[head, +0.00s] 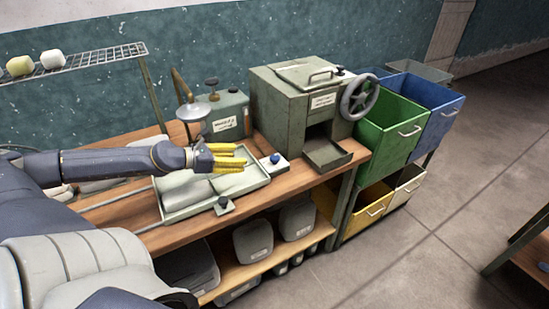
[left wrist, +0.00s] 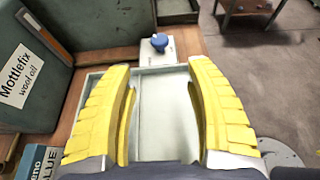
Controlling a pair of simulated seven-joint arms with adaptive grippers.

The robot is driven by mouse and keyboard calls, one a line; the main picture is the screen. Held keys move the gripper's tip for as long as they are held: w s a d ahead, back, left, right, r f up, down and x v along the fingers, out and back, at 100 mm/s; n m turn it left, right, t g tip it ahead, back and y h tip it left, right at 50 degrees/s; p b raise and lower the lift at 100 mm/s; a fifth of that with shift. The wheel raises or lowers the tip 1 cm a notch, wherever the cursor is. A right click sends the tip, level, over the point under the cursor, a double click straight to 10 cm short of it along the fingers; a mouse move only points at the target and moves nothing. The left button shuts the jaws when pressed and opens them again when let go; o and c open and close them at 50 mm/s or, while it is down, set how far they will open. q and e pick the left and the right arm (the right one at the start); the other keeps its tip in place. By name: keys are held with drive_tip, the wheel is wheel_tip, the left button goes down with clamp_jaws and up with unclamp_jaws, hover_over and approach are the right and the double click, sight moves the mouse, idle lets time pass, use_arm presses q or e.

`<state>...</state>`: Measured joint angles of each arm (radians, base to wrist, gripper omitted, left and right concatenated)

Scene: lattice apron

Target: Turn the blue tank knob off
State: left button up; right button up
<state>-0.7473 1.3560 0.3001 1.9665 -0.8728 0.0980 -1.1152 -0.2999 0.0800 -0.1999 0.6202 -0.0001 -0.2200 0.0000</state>
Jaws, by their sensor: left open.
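The blue knob (head: 275,159) sits on a small white base at the right end of the shallow tray (head: 262,180). In the left wrist view the blue knob (left wrist: 160,41) is straight ahead, beyond the fingertips and the tray's far rim. Whether it is turned on or off I cannot tell. My left gripper (head: 243,157) has yellow fingers, spread apart and empty. It is above the tray, to the left of the knob and apart from it. In the left wrist view its fingers (left wrist: 162,78) frame the tray floor. My right gripper does not show.
A dark knob (head: 223,203) is at the tray's front edge. A green machine with a handwheel (head: 360,97) stands behind right. A box labelled Mottlefix wool oil (left wrist: 30,75) is close on the left. Green (head: 385,125) and blue bins are beyond the bench end.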

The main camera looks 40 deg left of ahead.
sight(276, 156)
use_arm(q)
drive_tip(key=shift+x, duration=8.15)
drive_tip(key=shift+c, duration=0.4)
drive_tip(key=c, duration=1.1)
clamp_jaws()
